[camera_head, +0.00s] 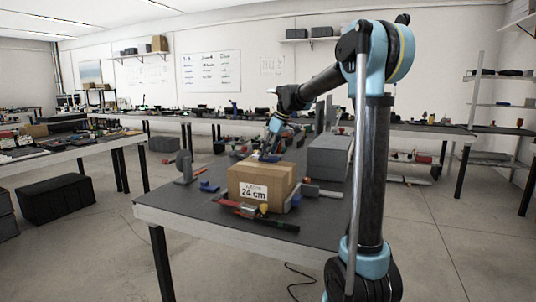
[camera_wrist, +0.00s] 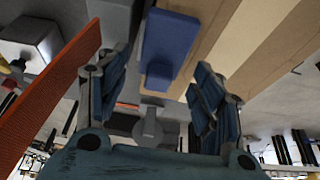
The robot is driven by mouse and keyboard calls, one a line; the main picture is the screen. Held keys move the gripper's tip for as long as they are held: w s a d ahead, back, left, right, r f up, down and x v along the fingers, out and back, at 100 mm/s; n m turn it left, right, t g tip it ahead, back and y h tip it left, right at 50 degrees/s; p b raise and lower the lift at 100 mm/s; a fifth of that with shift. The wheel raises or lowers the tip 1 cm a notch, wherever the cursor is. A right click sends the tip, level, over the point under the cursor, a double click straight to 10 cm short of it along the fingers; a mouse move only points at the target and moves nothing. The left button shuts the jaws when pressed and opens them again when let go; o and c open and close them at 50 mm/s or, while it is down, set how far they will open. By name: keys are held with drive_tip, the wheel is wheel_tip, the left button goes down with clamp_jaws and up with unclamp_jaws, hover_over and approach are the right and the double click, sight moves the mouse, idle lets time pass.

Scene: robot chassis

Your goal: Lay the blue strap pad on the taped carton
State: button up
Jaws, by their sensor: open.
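The taped carton (camera_head: 247,189) stands on the dark-topped table and has a "24 cm" label on its front. A pale tape strip (camera_wrist: 245,40) runs along its top in the wrist view. The blue strap pad (camera_head: 270,158) shows at the far part of the carton's top. In the wrist view the pad (camera_wrist: 172,38) overlaps the carton's edge, with part beyond it; its contact with the top is hard to judge. My gripper (camera_head: 272,139) is just above the pad, pointing down. Its fingers (camera_wrist: 163,78) are spread, with a gap to either side of the pad.
A grey box (camera_head: 328,158) stands right of the carton. A blue piece (camera_head: 208,187) and a grey upright stand (camera_head: 184,167) are to the left. Red and dark tools (camera_head: 258,214) lie in front. The table's left front corner is bare.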

sight(277, 158)
drive_tip(key=v, duration=1.1)
drive_tip(key=shift+r, duration=0.25)
drive_tip(key=shift+s+d, duration=0.1)
drive_tip(key=shift+d, duration=0.05)
